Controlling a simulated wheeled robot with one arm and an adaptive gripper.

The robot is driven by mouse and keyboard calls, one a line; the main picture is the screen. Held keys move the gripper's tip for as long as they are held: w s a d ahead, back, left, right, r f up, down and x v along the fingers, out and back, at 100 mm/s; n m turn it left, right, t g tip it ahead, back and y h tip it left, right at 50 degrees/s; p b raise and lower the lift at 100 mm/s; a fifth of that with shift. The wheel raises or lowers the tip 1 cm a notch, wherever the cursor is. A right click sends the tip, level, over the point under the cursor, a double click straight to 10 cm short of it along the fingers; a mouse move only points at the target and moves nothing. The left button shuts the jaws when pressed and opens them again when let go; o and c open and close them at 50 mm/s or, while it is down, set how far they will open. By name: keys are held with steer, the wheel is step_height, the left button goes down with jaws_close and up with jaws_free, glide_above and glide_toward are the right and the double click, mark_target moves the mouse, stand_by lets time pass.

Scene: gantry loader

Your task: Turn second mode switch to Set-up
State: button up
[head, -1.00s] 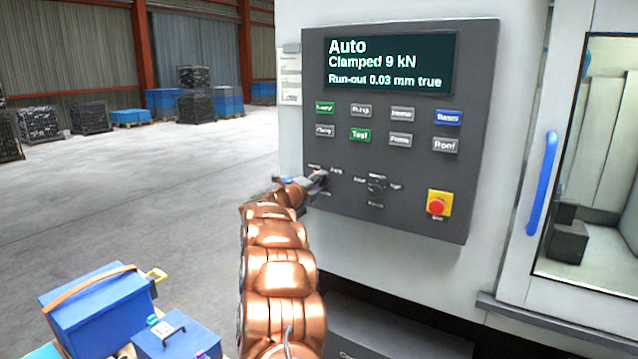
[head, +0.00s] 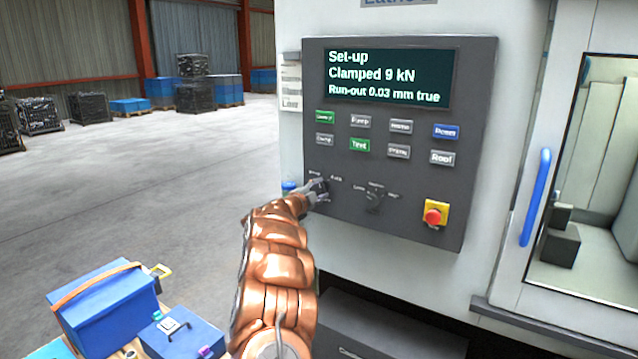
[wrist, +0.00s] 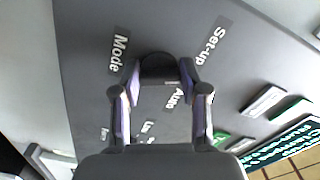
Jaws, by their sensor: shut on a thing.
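The control panel (head: 400,215) is dark grey, with a display (head: 388,78) that reads "Set-up", "Clamped 9 kN" and "Run-out 0.03 mm true". The mode switch is a dark round knob (wrist: 158,67) at the panel's lower left, with "Mode", "Set-up" and "Auto" labels around it in the wrist view. My gripper (wrist: 160,72) is shut on this knob, one finger on each side. In the head view my gripper (head: 316,191) covers most of the knob, and its pointer direction cannot be told.
A second rotary switch (head: 375,197) sits right of my gripper. A red stop button (head: 435,213) on yellow is farther right. Push buttons (head: 360,145) fill rows above. A blue door handle (head: 536,197) is at right. Blue boxes (head: 105,305) stand at lower left.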

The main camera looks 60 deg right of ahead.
steer(key=shift+f+n+p, duration=0.1)
steer(key=shift+n+p, duration=0.45)
steer(key=shift+n, duration=0.25)
steer(key=shift+f, duration=0.1)
steer(key=o, duration=1.1)
steer(key=shift+o, duration=0.2)
steer(key=shift+a+r, duration=0.2)
steer(key=shift+a, duration=0.55)
steer(key=a, duration=1)
steer(key=shift+s+a, duration=0.25)
steer(key=shift+a, duration=0.05)
steer(key=shift+w, duration=0.1)
